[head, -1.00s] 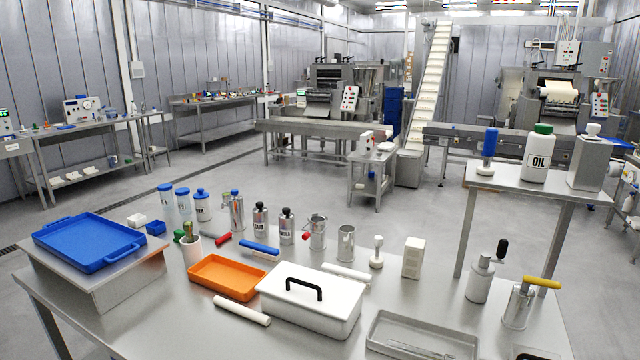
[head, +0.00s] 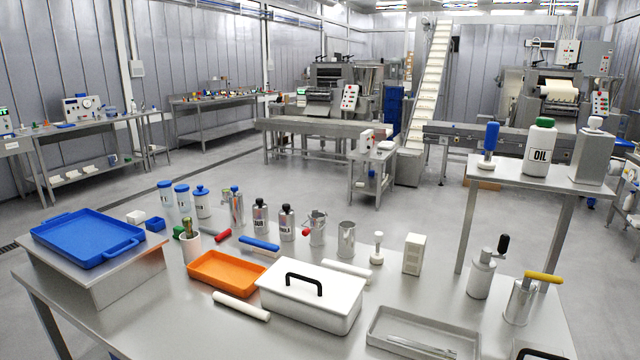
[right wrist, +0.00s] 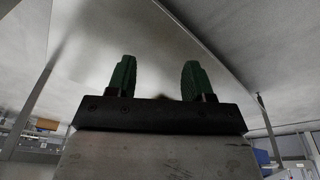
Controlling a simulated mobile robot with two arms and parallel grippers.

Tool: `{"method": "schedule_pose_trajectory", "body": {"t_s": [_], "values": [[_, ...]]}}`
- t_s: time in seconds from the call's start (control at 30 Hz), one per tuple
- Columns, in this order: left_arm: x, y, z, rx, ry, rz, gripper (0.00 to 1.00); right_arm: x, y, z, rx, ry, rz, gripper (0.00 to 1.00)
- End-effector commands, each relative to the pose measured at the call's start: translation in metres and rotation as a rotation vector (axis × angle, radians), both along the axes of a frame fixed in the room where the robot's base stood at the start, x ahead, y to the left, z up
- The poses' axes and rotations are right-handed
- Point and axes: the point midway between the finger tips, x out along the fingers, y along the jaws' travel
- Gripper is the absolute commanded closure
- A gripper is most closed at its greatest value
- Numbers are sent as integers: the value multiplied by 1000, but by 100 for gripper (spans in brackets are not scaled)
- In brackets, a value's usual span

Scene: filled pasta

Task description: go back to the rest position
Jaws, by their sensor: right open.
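My right gripper (right wrist: 160,78) shows in the right wrist view. Its two green fingers stand well apart with nothing between them. My left gripper is not in view.
The steel table (head: 190,335) holds a blue tray (head: 50,233), an orange tray (head: 228,283), a lidded white box (head: 310,305), a grey tray (head: 420,325) and several bottles. Open floor lies behind.

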Motion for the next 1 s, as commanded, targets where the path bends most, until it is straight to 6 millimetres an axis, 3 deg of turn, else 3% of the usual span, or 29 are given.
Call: {"method": "schedule_pose_trajectory", "body": {"t_s": [0.03, 0.2, 0.3, 0.4, 0.5, 0.63, 1.0], "values": [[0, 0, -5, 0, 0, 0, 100, -12, -2, -35, -3, 23, 2, 48], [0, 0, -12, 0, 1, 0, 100, -61, -9, -120, -8, 65, 12, 48], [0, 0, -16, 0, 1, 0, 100, -95, -15, -159, -11, 87, 18, 48], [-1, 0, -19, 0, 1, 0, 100, -127, -21, -185, -14, 103, 21, 48], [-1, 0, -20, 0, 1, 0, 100, -152, -26, -200, -16, 115, 25, 48], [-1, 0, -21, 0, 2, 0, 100, -169, -30, -208, -18, 120, 27, 48], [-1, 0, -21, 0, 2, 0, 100, -173, -31, -209, -17, 122, 28, 48]]}}
